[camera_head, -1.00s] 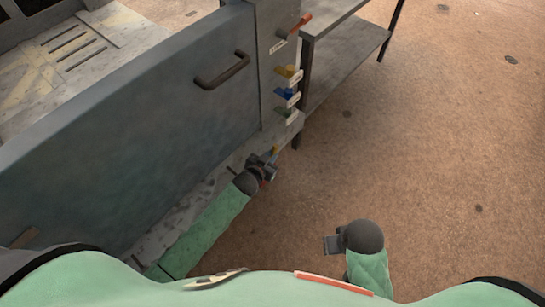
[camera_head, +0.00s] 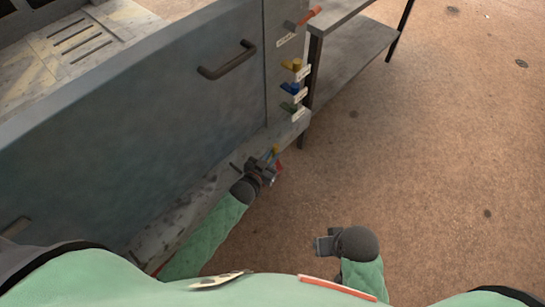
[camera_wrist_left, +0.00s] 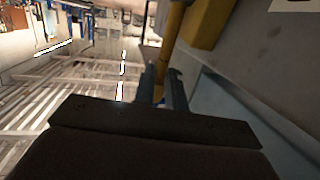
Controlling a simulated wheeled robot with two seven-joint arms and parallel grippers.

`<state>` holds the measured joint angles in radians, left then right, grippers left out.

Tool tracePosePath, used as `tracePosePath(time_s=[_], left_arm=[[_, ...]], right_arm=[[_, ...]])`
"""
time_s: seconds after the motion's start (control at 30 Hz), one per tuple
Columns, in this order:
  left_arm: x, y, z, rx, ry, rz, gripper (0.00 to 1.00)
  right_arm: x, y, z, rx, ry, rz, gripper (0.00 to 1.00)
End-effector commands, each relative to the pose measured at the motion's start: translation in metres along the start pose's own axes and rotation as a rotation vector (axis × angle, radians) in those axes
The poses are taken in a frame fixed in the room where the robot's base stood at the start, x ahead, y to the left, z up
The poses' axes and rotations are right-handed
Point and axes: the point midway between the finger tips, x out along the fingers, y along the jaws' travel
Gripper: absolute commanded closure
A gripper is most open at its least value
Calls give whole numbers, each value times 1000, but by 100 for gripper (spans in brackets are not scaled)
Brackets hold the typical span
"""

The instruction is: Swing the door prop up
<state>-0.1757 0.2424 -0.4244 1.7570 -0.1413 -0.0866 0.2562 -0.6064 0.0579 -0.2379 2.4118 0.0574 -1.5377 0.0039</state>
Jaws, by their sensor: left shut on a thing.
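A yellow rod, which looks like the door prop (camera_wrist_left: 173,45), runs between the fingers of my left gripper (camera_wrist_left: 163,85) in the left wrist view. In the head view my left gripper (camera_head: 267,170) is low at the front of the bench, by its bottom ledge, with only a small yellow end of the rod (camera_head: 275,152) showing above it. The jaws are shut on the rod. The grey door panel (camera_head: 130,130) stands upright with a dark bar handle (camera_head: 228,60). My right gripper (camera_head: 325,244) is over the floor, apart from the bench; its jaws are too small to read.
Yellow (camera_head: 291,65), blue (camera_head: 290,87) and green (camera_head: 289,106) levers with labels stick out of the bench post, below an orange-red lever (camera_head: 308,17). A grey shelf table (camera_head: 345,70) stands behind. The brown floor (camera_head: 440,170) at right is clear.

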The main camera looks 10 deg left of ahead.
Motion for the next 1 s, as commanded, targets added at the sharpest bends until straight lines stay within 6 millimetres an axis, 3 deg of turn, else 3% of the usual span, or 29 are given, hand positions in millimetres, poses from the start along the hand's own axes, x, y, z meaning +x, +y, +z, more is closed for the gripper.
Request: tracePosePath(time_s=[0.33, 0.37, 0.47, 0.77, 1.0], left_arm=[[-1, 0, -1, -1, 4, 0, 100], [-1, 0, -1, -1, 4, 0, 86], [-1, 0, -1, -1, 4, 0, 66], [-1, 0, 0, -1, 2, 0, 66], [-23, 0, 2, 0, 1, 0, 66]], right_arm=[[1, -1, 0, -3, 2, -1, 64], [1, 0, 0, -3, 1, -1, 64], [1, 0, 0, -2, 0, 0, 64], [1, 0, -1, 3, 1, -2, 64], [7, -3, -3, 2, 17, -10, 64]])
